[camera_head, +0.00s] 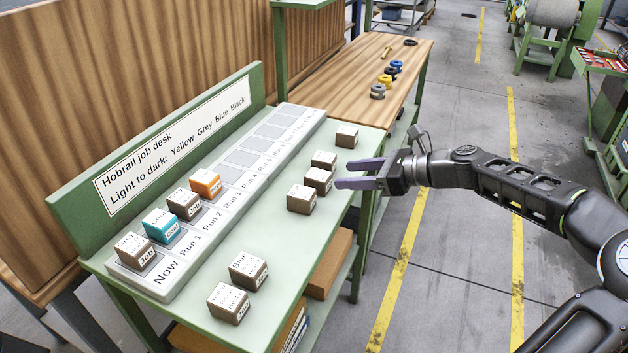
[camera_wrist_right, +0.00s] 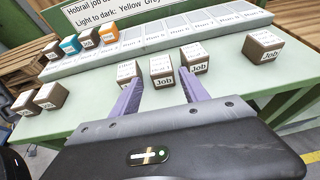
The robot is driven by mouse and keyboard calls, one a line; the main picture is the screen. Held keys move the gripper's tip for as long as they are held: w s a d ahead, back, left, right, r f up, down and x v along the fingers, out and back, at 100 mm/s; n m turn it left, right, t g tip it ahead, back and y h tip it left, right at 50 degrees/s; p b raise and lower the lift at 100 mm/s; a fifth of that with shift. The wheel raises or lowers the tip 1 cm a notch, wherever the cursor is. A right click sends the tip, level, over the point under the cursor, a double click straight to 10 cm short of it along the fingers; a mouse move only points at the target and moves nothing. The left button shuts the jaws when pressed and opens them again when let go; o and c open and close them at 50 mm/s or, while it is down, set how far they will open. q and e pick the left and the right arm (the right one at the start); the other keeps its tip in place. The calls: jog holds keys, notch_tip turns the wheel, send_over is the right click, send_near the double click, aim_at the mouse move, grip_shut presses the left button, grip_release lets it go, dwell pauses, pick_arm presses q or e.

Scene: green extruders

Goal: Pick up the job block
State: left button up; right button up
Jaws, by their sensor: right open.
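Several brown job blocks with white labelled tops stand on the green desk (camera_head: 224,245). My right gripper (camera_head: 344,174) is open and empty at the desk's right edge, pointing left. The nearest block ahead of it is the middle one (camera_head: 318,179) of a close group of three, with one block (camera_head: 302,198) nearer the front and one (camera_head: 324,160) behind. In the right wrist view the middle block (camera_wrist_right: 162,70) stands just beyond and between the fingertips, apart from them. Another block (camera_head: 347,135) stands farther back. My left gripper is not in view.
A grey slotted rack (camera_head: 160,284) holds brown job blocks, a teal block (camera_head: 161,225) and an orange block (camera_head: 206,183); its far slots are empty. Two job blocks (camera_head: 249,270) (camera_head: 229,302) stand at the desk's front. A wooden bench (camera_head: 375,60) with coloured rings is behind.

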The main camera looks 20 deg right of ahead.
aim_at(323, 176)
jog(key=x, duration=0.6)
jog(key=shift+a, duration=0.1)
jog(key=shift+w+a+f, duration=0.2)
jog(key=shift+w+f, duration=0.05)
jog(key=shift+w, duration=0.05)
jog(key=shift+x, duration=2.65)
jog(key=shift+d, duration=0.15)
grip_shut()
